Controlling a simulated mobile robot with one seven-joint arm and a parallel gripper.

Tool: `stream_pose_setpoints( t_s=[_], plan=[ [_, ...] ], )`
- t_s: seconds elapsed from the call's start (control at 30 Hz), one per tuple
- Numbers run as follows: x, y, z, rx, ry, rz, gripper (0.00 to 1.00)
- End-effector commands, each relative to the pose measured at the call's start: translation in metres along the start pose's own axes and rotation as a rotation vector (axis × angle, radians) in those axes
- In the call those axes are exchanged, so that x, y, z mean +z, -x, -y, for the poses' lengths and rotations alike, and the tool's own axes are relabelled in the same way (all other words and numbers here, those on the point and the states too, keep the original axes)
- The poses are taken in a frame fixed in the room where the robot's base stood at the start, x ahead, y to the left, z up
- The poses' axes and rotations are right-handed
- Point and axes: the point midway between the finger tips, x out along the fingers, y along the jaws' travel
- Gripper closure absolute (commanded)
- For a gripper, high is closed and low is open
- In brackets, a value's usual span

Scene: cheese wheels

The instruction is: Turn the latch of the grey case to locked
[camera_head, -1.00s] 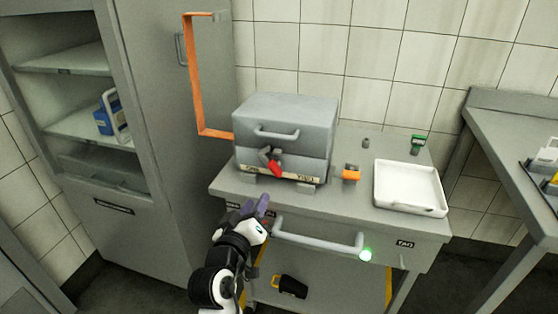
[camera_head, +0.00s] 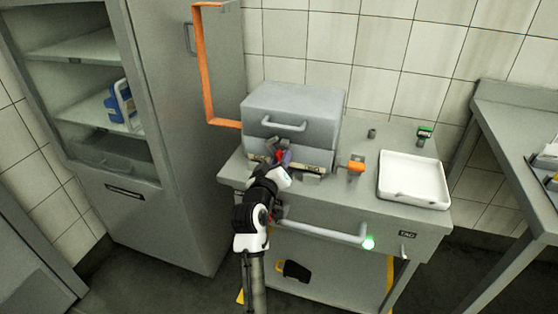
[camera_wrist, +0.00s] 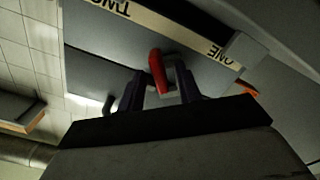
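The grey case (camera_head: 293,103) stands on the grey bench with its lid down and a handle on its front. Its latch has a red lever (camera_wrist: 157,70), seen in the wrist view; in the head view only a bit of red shows behind my gripper (camera_head: 283,160). A cream label strip (camera_wrist: 175,32) with dark lettering runs along the case front, partly hidden. In the wrist view my gripper (camera_wrist: 160,87) is open, with the red lever between its two dark fingers. Gaps seem to show on both sides; contact is unclear.
Right of the case are an orange-topped item (camera_head: 356,166), a white tray (camera_head: 413,205) and a green-topped item (camera_head: 424,133). A bench rail (camera_head: 325,232) runs below in front.

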Motion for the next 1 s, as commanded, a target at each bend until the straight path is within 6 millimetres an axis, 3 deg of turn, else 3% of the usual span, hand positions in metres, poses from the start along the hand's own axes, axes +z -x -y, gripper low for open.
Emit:
stream_pose_setpoints(
  t_s=[0.2, 0.47, 0.77, 1.0],
  plan=[
    [0.0002, -0.0001, 0.0, 0.0, 0.0, 0.0, 0.67],
    [0.0001, 0.0001, 0.0001, 0.0, 0.0, 0.0, 1.0],
    [0.0011, 0.0002, 0.0008, 0.0, -0.02, 0.001, 1.0],
    [0.0024, 0.0001, 0.0014, 0.002, -0.132, -0.001, 1.0]
  ],
)
